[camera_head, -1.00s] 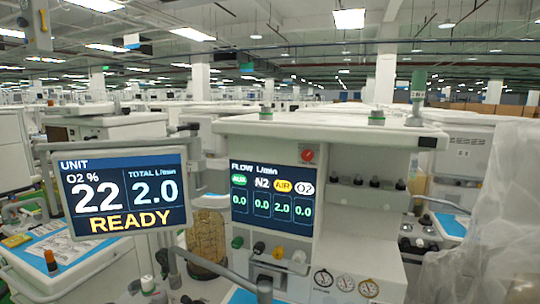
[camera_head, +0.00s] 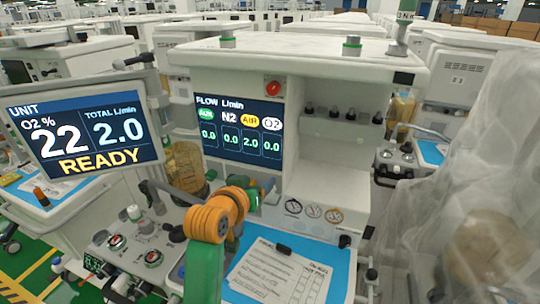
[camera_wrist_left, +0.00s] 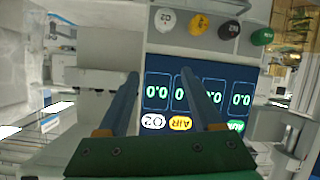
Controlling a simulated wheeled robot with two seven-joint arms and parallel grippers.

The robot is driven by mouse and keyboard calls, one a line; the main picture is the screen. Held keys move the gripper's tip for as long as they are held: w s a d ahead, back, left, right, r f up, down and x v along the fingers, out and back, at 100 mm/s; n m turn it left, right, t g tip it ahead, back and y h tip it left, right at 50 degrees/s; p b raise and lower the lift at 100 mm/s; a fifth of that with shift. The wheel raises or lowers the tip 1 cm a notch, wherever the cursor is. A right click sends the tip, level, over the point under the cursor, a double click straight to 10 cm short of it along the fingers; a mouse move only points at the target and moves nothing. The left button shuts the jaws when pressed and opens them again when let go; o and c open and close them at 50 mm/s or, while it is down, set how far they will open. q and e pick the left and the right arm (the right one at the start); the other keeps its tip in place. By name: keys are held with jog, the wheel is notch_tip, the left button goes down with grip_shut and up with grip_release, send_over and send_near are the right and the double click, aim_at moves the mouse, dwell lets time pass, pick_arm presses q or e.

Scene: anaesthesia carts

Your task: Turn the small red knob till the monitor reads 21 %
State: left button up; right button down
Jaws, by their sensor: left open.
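The small red knob (camera_head: 273,88) is on the white cart front, just above the flow display (camera_head: 240,130). The monitor (camera_head: 85,128) at the left reads O2 22 %, total 2.0 L/min and READY. My left arm (camera_head: 215,220) rises from the bottom in front of the cart, below the display. In the left wrist view my left gripper (camera_wrist_left: 158,75) is open and empty, with its fingers in front of the upside-down flow display (camera_wrist_left: 158,100). I cannot make out the red knob there. My right gripper is not in view.
The wrist view shows a row of flow knobs, including a white O2 knob (camera_wrist_left: 165,20) and a yellow-marked AIR knob (camera_wrist_left: 199,22). Papers with a clip (camera_head: 275,275) lie on the blue worktop (camera_head: 340,262). Plastic sheeting (camera_head: 485,150) hangs at the right.

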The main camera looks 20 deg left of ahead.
aim_at(272, 91)
pick_arm(q)
notch_tip(272, 91, up, 18)
jog(key=w+n+t, duration=0.1)
jog(key=w+t, duration=0.1)
jog(key=t, duration=0.2)
jog(key=w+p, duration=0.1)
jog(key=w, duration=0.1)
jog(key=w+p, duration=0.1)
jog(key=w, duration=0.1)
jog(key=w+r+p, duration=0.1)
jog(key=w, duration=0.1)
jog(key=shift+w+d+p, duration=0.15)
jog(key=shift+d+p, duration=0.05)
jog(key=shift+p, duration=0.15)
jog(key=shift+w+f+n, duration=0.15)
jog(key=shift+w+n, duration=0.15)
jog(key=shift+w, duration=0.1)
jog(key=shift+d, duration=0.1)
jog(key=shift+s, duration=0.15)
